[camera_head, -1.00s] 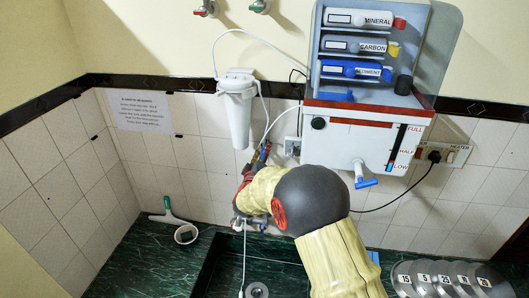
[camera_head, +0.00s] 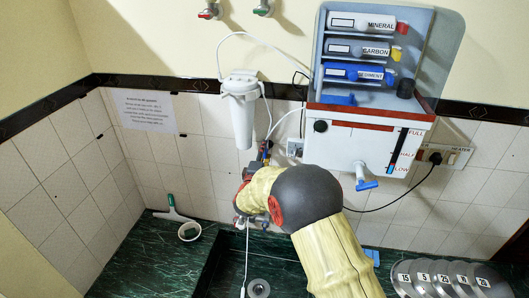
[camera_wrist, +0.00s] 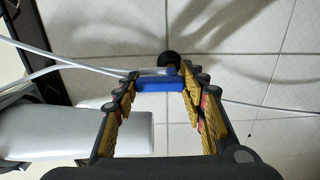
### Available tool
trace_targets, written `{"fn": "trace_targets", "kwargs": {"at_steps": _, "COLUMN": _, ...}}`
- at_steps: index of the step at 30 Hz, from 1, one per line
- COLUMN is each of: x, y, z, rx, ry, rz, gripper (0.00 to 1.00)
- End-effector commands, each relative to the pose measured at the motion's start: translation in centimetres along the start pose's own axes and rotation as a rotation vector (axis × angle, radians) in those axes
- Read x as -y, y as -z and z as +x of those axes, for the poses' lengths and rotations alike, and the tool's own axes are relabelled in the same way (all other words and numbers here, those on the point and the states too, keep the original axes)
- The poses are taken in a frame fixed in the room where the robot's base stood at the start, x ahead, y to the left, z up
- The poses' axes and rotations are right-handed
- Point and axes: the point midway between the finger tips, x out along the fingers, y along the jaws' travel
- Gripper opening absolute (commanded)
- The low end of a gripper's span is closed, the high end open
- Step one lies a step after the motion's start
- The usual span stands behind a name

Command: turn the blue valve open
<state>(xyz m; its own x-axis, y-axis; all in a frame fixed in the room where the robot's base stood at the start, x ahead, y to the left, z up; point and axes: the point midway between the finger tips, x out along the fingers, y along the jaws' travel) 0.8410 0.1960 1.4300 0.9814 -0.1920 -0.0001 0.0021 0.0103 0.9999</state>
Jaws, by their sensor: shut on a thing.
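The blue valve (camera_wrist: 160,85) shows in the wrist view as a short blue handle on a grey metal fitting at the tiled wall. My gripper (camera_wrist: 161,75) has its two yellow-padded fingers on either side of this handle and is shut on it. In the head view my gripper (camera_head: 262,153) is at the wall below the white filter housing (camera_head: 242,108). There my own arm and its fingers mostly hide the valve.
The purifier (camera_head: 350,150) with a blue-handled tap (camera_head: 367,185) hangs right of my arm. Thin white tubes (camera_wrist: 70,68) run close beside my fingers. A squeegee (camera_head: 172,209) and a small white cup (camera_head: 189,231) are on the dark green counter at left. Steel lids (camera_head: 440,279) stand at right.

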Motion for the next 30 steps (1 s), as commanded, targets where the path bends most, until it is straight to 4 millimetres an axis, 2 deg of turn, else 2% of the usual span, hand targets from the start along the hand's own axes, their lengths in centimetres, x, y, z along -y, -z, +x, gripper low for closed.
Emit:
{"fn": "trace_targets", "kwargs": {"at_steps": 11, "x": -0.02, "y": 0.14, "z": -0.03, "rx": -0.003, "ry": -0.001, "rz": -0.006, "gripper": 0.16}}
{"fn": "trace_targets", "kwargs": {"at_steps": 12, "x": -0.01, "y": 0.14, "z": -0.03, "rx": -0.003, "ry": -0.001, "rz": -0.006, "gripper": 0.43}}
{"fn": "trace_targets", "kwargs": {"at_steps": 21, "x": 0.01, "y": 0.05, "z": -0.02, "rx": -0.001, "ry": 0.000, "rz": -0.005, "gripper": 0.60}}
{"fn": "trace_targets", "kwargs": {"at_steps": 30, "x": 0.02, "y": 0.03, "z": -0.08, "rx": -0.001, "ry": 0.000, "rz": -0.004, "gripper": 0.61}}
